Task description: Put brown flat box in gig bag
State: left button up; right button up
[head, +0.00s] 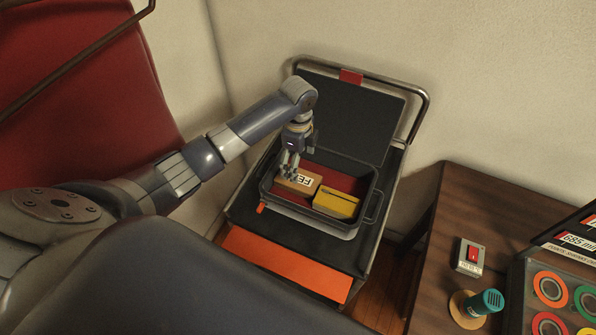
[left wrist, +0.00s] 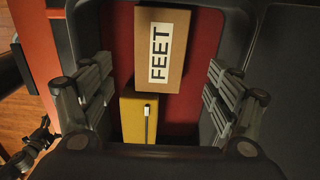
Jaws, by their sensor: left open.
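The gig bag (head: 267,190) is an open dark case with a red lining on a black cart. The brown flat box (head: 299,182), with a white "FEET" label, lies inside it on the red lining; it also shows in the left wrist view (left wrist: 176,75). My left gripper (head: 289,170) is over the bag at the box's left end. In the left wrist view its fingers (left wrist: 158,82) are spread wide, with visible gaps to the box on both sides. The gripper hides part of the box in the head view. My right gripper is in neither view.
A yellow box (head: 336,203) lies in the bag beside the brown box, also in the left wrist view (left wrist: 132,118). The raised black lid (head: 350,115) stands behind. A wooden table (head: 470,205) at right holds a red switch box (head: 468,256) and a teal-handled item (head: 484,302).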

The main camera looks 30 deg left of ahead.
pick_arm(q)
notch_tip(320, 180, up, 4)
jog(key=shift+f, duration=0.2)
jog(key=shift+f, duration=0.1)
dwell(0.4)
